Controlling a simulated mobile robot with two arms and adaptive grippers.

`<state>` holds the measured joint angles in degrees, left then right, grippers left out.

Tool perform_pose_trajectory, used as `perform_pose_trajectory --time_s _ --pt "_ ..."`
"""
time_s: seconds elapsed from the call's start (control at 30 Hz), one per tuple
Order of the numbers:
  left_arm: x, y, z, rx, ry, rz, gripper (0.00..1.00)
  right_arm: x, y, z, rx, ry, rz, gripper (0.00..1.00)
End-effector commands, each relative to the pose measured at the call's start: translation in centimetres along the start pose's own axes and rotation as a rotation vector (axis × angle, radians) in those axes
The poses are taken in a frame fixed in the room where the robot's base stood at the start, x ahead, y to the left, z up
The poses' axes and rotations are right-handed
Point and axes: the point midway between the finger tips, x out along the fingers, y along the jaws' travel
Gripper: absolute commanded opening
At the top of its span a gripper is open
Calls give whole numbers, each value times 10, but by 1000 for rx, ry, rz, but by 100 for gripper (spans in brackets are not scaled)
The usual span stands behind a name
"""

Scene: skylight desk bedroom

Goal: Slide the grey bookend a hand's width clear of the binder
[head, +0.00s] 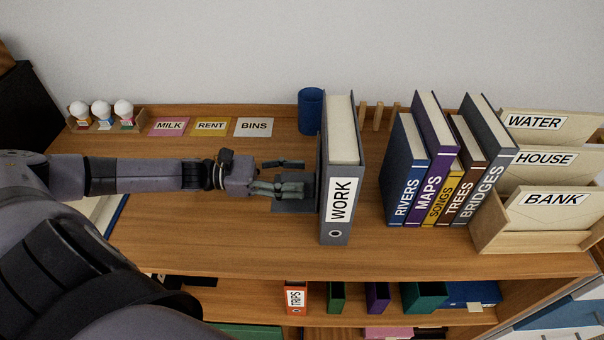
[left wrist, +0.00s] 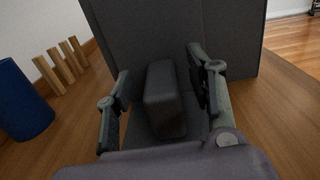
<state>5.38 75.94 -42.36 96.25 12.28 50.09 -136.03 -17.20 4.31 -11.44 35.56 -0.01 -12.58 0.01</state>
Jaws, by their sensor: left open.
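The grey binder (head: 340,225) labelled WORK stands upright on the wooden desk; its dark side fills the back of the left wrist view (left wrist: 230,35). The grey bookend (head: 292,208) is on the binder's left, its flat base showing below my fingers. In the left wrist view a dark raised block of the bookend (left wrist: 166,100) stands between my fingers. My left gripper (head: 300,176) is open and reaches in from the left, fingers on either side of that block. I cannot tell whether they touch it. My right gripper is not in view.
A blue cup (head: 311,110) and wooden pegs (head: 376,116) stand behind the binder. Leaning books (head: 405,180) and a letter rack (head: 535,240) are to the right. MILK, RENT and BINS cards (head: 253,127) lie at the back left. Bare desk (head: 200,240) lies in front of my left forearm.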

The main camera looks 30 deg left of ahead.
Motion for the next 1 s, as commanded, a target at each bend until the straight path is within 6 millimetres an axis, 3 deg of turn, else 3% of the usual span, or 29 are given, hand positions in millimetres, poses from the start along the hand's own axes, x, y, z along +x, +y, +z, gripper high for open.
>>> perform_pose_trajectory --time_s 0.2,0.57,1.0 --pt "19 0 0 0 -1 -1 50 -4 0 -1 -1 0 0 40" --pt "22 0 0 -1 1 0 49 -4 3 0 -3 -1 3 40" --pt "22 0 0 -1 1 0 20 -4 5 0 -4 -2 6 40"
